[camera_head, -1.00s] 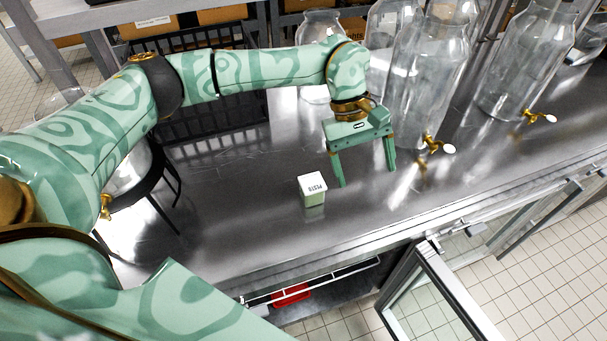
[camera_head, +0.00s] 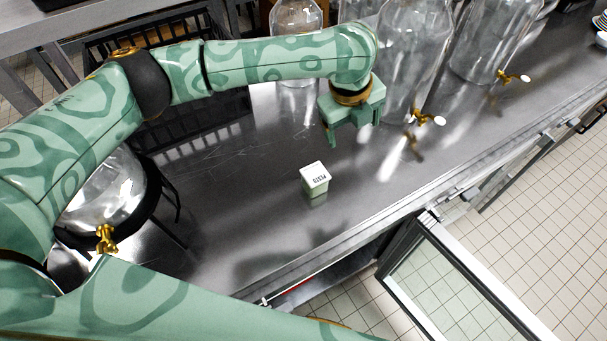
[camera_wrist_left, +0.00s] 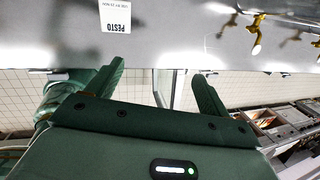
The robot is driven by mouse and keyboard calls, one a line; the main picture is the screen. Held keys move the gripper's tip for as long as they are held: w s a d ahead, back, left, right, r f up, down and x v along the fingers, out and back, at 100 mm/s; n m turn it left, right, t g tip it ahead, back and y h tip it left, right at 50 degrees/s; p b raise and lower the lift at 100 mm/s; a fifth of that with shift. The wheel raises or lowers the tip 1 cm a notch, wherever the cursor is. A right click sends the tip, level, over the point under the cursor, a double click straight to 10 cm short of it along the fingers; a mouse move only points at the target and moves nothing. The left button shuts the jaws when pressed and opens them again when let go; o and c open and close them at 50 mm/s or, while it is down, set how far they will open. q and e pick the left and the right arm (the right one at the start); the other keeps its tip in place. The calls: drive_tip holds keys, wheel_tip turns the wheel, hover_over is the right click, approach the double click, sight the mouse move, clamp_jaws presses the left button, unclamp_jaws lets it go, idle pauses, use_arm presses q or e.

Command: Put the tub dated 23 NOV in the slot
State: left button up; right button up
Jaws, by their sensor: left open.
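A small pale-green tub (camera_head: 315,181) with a white lid marked PESTO stands upright on the steel counter. Its lid also shows at the top edge of the left wrist view (camera_wrist_left: 115,14); a small line of print above PESTO is too small to read surely. My left gripper (camera_head: 352,133) is open and empty, above the counter, beyond and a little right of the tub, not touching it. Its two fingers show apart in the left wrist view (camera_wrist_left: 160,78), with the tub outside them. I cannot make out the slot. My right gripper is not in view.
Glass dispensers with brass taps (camera_head: 414,65) stand behind and right of my gripper. Another glass vessel on a black stand (camera_head: 108,195) is at the left. A glass door (camera_head: 455,280) hangs open below the counter's front edge. The counter around the tub is clear.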

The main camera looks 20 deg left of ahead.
use_arm(q)
drive_tip(key=s+a+g+y, duration=0.1)
drive_tip(key=s+a+y, duration=0.1)
drive_tip(key=a, duration=0.2)
drive_tip(key=n+b, duration=0.1)
drive_tip(key=b, duration=0.3)
hover_over(315, 173)
drive_tip(key=d, duration=0.1)
drive_tip(key=shift+y, duration=0.3)
drive_tip(key=f, duration=1.1)
drive_tip(key=shift+s+d+f, duration=0.15)
drive_tip(key=shift+d, duration=0.05)
drive_tip(key=f+b, duration=0.1)
drive_tip(key=f, duration=0.1)
drive_tip(key=a+f+b, duration=0.1)
drive_tip(key=f, duration=0.2)
drive_tip(key=shift+f, duration=0.25)
drive_tip(key=shift+r, duration=0.15)
drive_tip(key=shift+c, duration=0.3)
drive_tip(key=c, duration=1.5)
drive_tip(key=shift+c, duration=0.2)
drive_tip(key=shift+r, duration=0.1)
